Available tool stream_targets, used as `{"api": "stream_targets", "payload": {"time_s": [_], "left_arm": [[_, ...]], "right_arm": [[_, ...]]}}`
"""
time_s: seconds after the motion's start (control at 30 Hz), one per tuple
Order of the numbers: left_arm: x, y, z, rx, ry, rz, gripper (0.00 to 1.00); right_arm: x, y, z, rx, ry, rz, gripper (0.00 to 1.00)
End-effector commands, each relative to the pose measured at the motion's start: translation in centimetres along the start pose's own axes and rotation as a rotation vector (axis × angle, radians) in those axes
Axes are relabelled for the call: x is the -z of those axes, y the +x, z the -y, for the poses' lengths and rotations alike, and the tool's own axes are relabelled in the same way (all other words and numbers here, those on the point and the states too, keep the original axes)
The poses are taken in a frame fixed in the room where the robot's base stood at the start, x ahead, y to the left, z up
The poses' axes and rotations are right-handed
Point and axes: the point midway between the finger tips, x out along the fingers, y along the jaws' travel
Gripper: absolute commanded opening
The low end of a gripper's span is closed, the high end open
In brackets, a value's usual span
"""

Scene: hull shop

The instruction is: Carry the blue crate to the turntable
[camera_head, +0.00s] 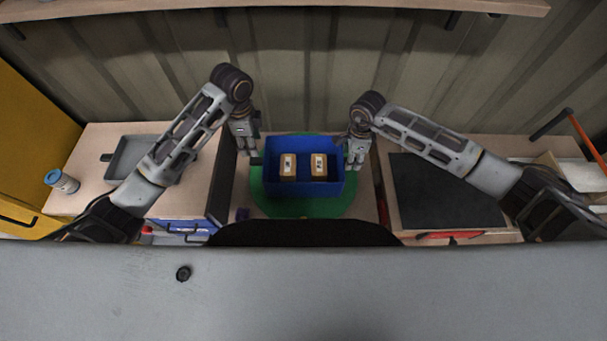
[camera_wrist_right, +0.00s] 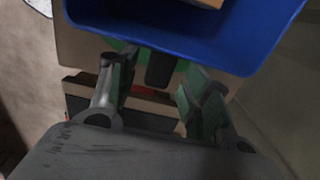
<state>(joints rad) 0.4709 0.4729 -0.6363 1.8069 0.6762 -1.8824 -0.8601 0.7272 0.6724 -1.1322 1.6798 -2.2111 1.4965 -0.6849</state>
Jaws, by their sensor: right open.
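The blue crate (camera_head: 305,190) stands upright on the green turntable (camera_head: 268,203) in the middle of the head view, with two tan boxes (camera_head: 288,167) (camera_head: 319,166) inside. My left gripper (camera_head: 253,153) is at the crate's left side, pointing down; I cannot tell whether its fingers touch the wall. My right gripper (camera_head: 356,160) is at the crate's right side. In the right wrist view its fingers (camera_wrist_right: 158,82) are apart with nothing clamped between them, and the crate's blue wall (camera_wrist_right: 185,40) is just beyond the fingertips. The crate hides part of the turntable.
A grey tray (camera_head: 128,158) and a blue-lidded can (camera_head: 62,181) are on the left worktop. A black mat (camera_head: 440,190) covers part of the right worktop, with an orange-handled tool (camera_head: 583,140) farther right. A corrugated wall closes the back, with a shelf above.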

Motion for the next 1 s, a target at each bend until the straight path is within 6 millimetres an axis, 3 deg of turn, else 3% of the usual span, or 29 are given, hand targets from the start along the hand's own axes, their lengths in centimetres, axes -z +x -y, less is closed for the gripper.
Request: {"api": "stream_targets", "payload": {"time_s": [0.3,0.5,1.0], "left_arm": [[0.0,0.0,0.0,0.000,0.000,0.000,0.49],[0.0,0.0,0.0,0.000,0.000,0.000,0.49],[0.0,0.0,0.0,0.000,0.000,0.000,0.49]], "right_arm": [[0.0,-4.9,0.1,0.003,-0.001,0.001,0.49],[0.0,-7.1,0.1,0.002,-0.001,0.000,0.49],[0.0,-8.1,0.0,0.001,-0.001,0.000,0.49]]}}
